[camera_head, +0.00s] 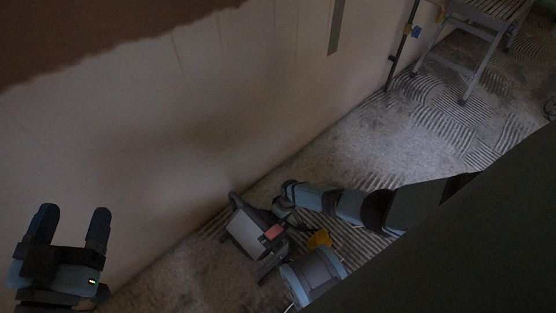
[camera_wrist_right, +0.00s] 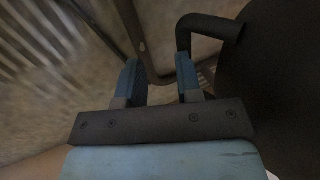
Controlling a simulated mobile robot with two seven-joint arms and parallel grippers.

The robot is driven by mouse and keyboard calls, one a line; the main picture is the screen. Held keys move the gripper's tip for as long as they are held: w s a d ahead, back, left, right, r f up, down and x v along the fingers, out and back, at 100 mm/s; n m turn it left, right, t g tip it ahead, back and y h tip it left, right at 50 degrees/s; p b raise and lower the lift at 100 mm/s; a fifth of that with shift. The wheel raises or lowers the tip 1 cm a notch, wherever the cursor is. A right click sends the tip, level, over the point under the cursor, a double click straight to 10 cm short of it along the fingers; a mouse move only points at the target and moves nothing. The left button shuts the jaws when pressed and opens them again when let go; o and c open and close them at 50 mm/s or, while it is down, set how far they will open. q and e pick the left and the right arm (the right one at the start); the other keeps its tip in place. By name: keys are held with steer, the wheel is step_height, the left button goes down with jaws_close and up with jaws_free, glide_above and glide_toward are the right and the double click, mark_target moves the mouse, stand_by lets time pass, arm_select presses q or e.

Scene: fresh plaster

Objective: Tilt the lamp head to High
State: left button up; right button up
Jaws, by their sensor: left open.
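The work lamp (camera_head: 246,232) stands low on the floor by the wall, with a grey box-shaped head, a dark frame and a reddish patch at its right side. My right gripper (camera_head: 284,203) is close beside the lamp on its right, partly hidden by my own arm. In the right wrist view, the right gripper (camera_wrist_right: 158,68) has its blue fingers apart. A dark bent tube (camera_wrist_right: 210,25) comes down just behind the right-hand finger; I cannot tell whether they touch. My left gripper (camera_head: 71,212) is open and empty, in front of the wall and far left of the lamp.
The plastered wall (camera_head: 170,110) runs along the left. A yellow thing (camera_head: 320,239) and a round blue-grey thing (camera_head: 314,273) are right of the lamp. A trestle or stepladder (camera_head: 465,70) stands at the upper right. The ridged floor (camera_head: 400,140) between is clear.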

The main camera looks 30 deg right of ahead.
steer(key=shift+s+a+f, duration=0.3)
steer(key=shift+s+a, duration=0.15)
steer(key=shift+a, duration=0.05)
steer(key=shift+d, duration=0.15)
steer(key=w+d+r, duration=0.1)
steer(key=d+r, duration=0.1)
steer(key=d, duration=0.5)
steer(key=w+d+r, duration=0.2)
steer(key=d+r, duration=0.1)
steer(key=d, duration=0.4)
steer(key=shift+w+d+r, duration=0.2)
steer(key=shift+w+d, duration=0.1)
steer(key=shift+d, duration=0.1)
stand_by(0.4)
stand_by(0.5)
